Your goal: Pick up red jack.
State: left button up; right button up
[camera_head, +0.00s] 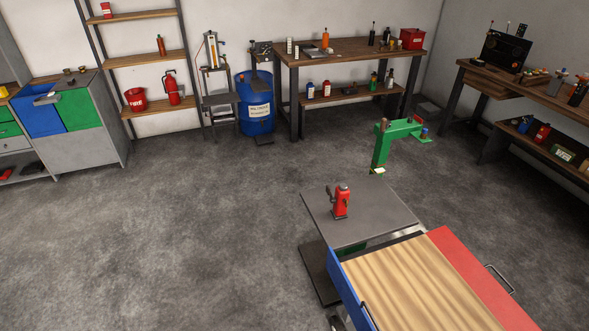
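The red jack (342,203) stands upright on the grey top (368,226) of a small cart or table, right of the middle of the head view. It has a grey upper part and a dark piece on its left side. Nothing is touching it from above. Neither of my grippers shows in the head view, so their distance to the jack cannot be told.
A wooden-topped drawer unit (415,285) with blue and red sides adjoins the grey top. A green crane-like frame (381,147) rises behind it. Workbenches (345,47), shelves and a blue barrel (256,108) line the walls. The floor at left is clear.

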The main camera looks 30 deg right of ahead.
aim_at(339, 212)
jog(key=i+z, duration=0.3)
jog(key=i, duration=0.15)
jog(key=i+j+z, duration=0.6)
jog(key=i, duration=0.2)
jog(key=l, duration=0.1)
